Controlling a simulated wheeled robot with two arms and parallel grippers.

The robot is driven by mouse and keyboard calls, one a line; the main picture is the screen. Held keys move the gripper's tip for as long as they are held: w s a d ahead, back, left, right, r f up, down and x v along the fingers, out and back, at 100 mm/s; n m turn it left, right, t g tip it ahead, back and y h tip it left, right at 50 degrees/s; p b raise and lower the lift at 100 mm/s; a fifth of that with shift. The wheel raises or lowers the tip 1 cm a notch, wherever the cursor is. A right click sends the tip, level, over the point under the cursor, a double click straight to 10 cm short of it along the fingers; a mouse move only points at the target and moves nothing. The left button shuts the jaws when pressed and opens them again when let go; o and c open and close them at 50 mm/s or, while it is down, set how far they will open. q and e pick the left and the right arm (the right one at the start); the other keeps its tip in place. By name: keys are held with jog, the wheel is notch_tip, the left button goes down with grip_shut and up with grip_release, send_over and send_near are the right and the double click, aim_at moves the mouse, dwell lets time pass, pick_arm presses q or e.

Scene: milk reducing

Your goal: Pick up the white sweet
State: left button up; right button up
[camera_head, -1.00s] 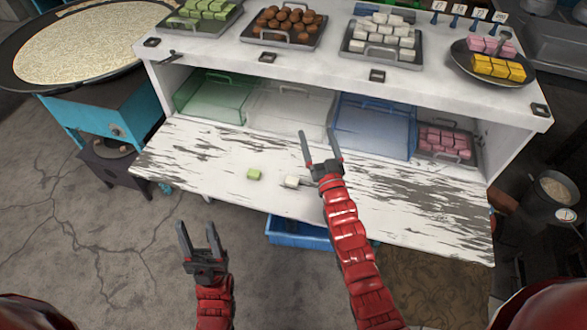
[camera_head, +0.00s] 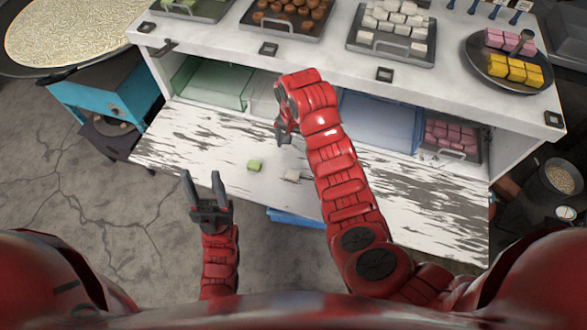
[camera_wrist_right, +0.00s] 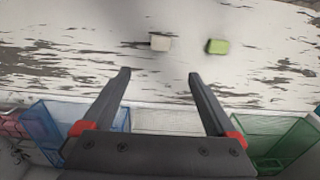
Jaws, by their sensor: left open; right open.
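A white sweet (camera_head: 292,175) lies on the worn white lower shelf (camera_head: 205,140), beside my right forearm in the head view. In the right wrist view the white sweet (camera_wrist_right: 161,42) lies beyond the fingertips, between their lines. A green sweet (camera_head: 254,165) lies a little to its left in the head view; it also shows in the right wrist view (camera_wrist_right: 217,46). My right gripper (camera_head: 282,136) is over the back of the shelf, pointing down, largely hidden by its wrist; in its own view (camera_wrist_right: 158,72) it is open and empty. My left gripper (camera_head: 202,176) is open and empty, left of the shelf's front edge.
Above is a counter (camera_head: 330,48) with a tray of white sweets (camera_head: 395,30) and a plate of yellow and pink sweets (camera_head: 505,65). The shelf's right part is clear.

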jog(key=b, duration=0.6)
send_near(293, 174)
notch_tip(293, 174, down, 2)
jog(key=shift+f+p, duration=0.1)
jog(key=shift+p, duration=0.35)
jog(key=shift+d+f, duration=0.1)
jog(key=shift+f, duration=0.65)
jog(key=shift+f+p, duration=0.4)
jog(key=shift+p, duration=0.3)
jog(key=shift+f+p, duration=0.5)
jog(key=shift+f, duration=1.75)
jog(key=c, duration=1.4)
jog(key=shift+c, duration=0.2)
